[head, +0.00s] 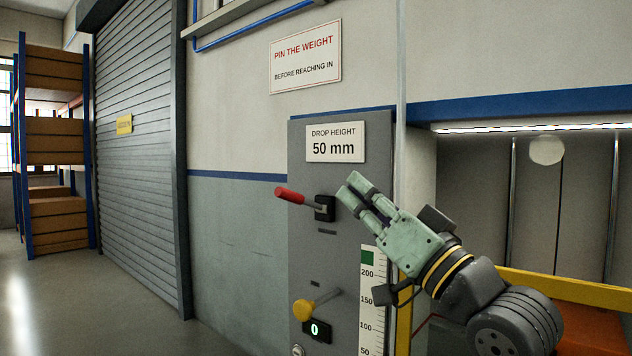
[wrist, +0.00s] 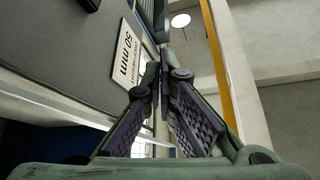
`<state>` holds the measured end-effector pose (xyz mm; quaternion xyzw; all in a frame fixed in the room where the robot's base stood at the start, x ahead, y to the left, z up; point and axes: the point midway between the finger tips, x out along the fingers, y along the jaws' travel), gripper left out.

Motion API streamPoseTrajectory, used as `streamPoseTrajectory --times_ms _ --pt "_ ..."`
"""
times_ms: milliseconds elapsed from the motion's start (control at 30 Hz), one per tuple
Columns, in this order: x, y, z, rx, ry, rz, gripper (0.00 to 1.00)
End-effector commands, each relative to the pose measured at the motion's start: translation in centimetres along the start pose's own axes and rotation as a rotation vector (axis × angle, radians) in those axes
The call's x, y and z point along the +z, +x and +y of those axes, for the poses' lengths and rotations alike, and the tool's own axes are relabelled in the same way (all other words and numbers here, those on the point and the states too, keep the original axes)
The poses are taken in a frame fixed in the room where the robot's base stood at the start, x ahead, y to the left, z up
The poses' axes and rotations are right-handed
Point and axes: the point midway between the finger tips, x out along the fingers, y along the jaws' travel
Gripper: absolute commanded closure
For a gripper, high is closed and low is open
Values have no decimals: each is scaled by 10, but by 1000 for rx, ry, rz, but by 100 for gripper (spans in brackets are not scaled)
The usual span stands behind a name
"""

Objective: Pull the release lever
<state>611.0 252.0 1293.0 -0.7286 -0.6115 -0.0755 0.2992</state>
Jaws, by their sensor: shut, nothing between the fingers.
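A lever with a red grip (head: 290,195) sticks out to the left from a black mount (head: 324,208) on the grey control panel (head: 308,255). A second lever with a yellow knob (head: 303,309) sits lower on the same panel. No label tells which is the release lever. My gripper (head: 349,187) is shut and empty, just right of the red lever's mount and apart from the red grip. In the wrist view my gripper fingers (wrist: 160,80) meet, and no red or yellow lever shows there.
The drop height sign (head: 336,144) is above my gripper; it also shows in the wrist view (wrist: 128,62). A scale (head: 371,302) and a small display (head: 317,331) are low on the panel. A yellow rail (head: 555,284) crosses the bay at right. The floor at left is clear.

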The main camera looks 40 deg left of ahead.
Motion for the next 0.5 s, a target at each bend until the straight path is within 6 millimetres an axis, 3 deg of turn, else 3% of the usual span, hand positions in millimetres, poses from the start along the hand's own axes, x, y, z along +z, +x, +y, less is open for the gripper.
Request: streamPoseTrajectory --times_ms 267,500 --pt "-2 21 -2 -3 0 0 100" --pt "-4 72 -3 -2 1 0 100"
